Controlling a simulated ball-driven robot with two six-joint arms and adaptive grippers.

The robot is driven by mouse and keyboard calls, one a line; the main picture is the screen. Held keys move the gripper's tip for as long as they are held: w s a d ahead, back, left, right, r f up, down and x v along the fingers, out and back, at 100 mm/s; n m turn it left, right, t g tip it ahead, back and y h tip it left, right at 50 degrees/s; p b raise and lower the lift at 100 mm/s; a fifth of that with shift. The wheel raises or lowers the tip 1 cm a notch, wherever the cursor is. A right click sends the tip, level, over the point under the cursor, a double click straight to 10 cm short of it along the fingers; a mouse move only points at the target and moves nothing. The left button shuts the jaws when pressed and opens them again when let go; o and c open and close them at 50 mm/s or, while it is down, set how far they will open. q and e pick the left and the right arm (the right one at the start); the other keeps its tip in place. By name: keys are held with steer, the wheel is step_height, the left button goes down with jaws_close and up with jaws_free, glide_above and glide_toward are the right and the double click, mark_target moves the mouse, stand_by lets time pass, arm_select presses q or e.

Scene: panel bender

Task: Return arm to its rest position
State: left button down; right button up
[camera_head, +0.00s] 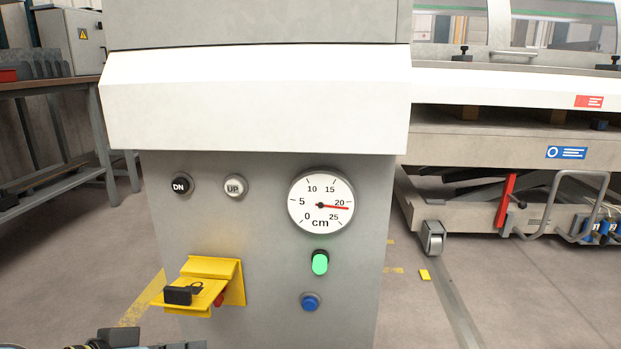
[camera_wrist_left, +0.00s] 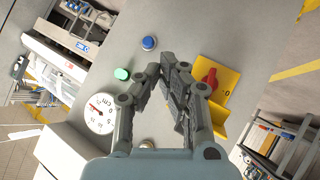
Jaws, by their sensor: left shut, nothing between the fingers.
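My left gripper (camera_wrist_left: 176,80) shows in the left wrist view with its fingers shut and nothing between them. It points towards the grey machine panel and appears apart from it. In the head view only part of my left arm (camera_head: 120,338) shows at the bottom left edge; the fingers are out of that picture. The panel (camera_head: 260,250) carries a DN button (camera_head: 181,186), a UP button (camera_head: 234,187), a round gauge (camera_head: 321,203) with its needle near 20, a lit green button (camera_head: 320,262) and a blue button (camera_head: 310,301). My right gripper is not in view.
A yellow bracket (camera_head: 215,265) sticks out at the panel's lower left, with a black item (camera_head: 182,295) and a red knob (camera_wrist_left: 210,78). A white ledge (camera_head: 255,100) overhangs the panel. A workbench (camera_head: 50,87) stands left. A wheeled machine (camera_head: 510,170) stands right.

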arm_select(q)
steer(key=s+a+f+g+y+p, duration=0.35)
steer(key=s+f, duration=0.35)
steer(key=s, duration=0.3)
steer(key=s+a+f+g+y+p, duration=0.25)
steer(key=s+a+f, duration=0.25)
steer(key=s+f, duration=0.4)
steer(key=s+a+f+g+y+p, duration=0.2)
steer(key=s+a+f+p, duration=0.3)
steer(key=s, duration=0.6)
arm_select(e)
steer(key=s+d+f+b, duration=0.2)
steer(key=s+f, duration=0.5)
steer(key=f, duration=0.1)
arm_select(q)
steer(key=s+f+p, duration=0.2)
steer(key=s+p, duration=0.6)
steer(key=s, duration=0.5)
steer(key=shift+n+g, duration=0.3)
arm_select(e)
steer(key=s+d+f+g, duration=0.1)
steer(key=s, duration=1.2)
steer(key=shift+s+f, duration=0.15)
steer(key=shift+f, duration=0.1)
arm_select(q)
steer(key=shift+d, duration=0.1)
